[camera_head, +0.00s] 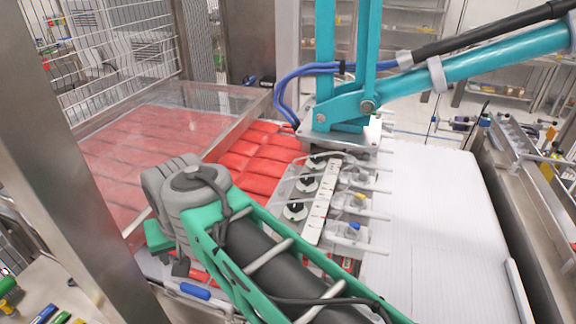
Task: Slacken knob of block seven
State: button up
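A pale metal picker head with a row of valve blocks (318,207) stands near the centre, under the teal arm. Black knobs on round white dials sit along its left side: an upper one (307,183) and a lower one (295,211), with another partly seen above. Small fittings stick out on the right, one with a yellow part (360,197) and one with a blue part (354,226). The block numbers are too small to read, so I cannot tell which is block seven. The near end of the row is hidden behind the green arm link. I cannot make out my gripper.
A green and grey arm (188,190) crosses the front, close to the blocks. The teal arm (480,64) and blue hoses (290,85) stand above. Red packs (262,160) lie left, partly under a clear cover. A white ribbed surface (440,215) is clear at right.

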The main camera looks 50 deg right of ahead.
jog(key=shift+o, duration=0.2)
jog(key=w+d+r+m+g, duration=0.1)
jog(key=w+d+r+m, duration=0.1)
jog(key=d+m, duration=0.3)
jog(key=w+d+r+m, duration=0.2)
jog(key=d+m, duration=0.3)
jog(key=d, duration=0.1)
jog(key=shift+d+r+m+g+h, duration=0.4)
jog(key=m+g+y, duration=0.1)
jog(key=m+g, duration=0.2)
jog(key=m, duration=1.8)
send_near(307, 177)
jog(key=shift+w+f+b, duration=0.1)
jog(key=shift+f+b, duration=0.1)
jog(key=shift+b, duration=0.15)
jog(key=shift+d, duration=0.3)
jog(key=shift+a+f+m, duration=0.15)
jog(key=shift+f+m, duration=0.15)
jog(key=shift+f, duration=0.3)
notch_tip(307, 177, down, 2)
jog(key=shift+f, duration=0.25)
notch_tip(307, 177, down, 4)
jog(key=b, duration=0.3)
jog(key=shift+f, duration=0.1)
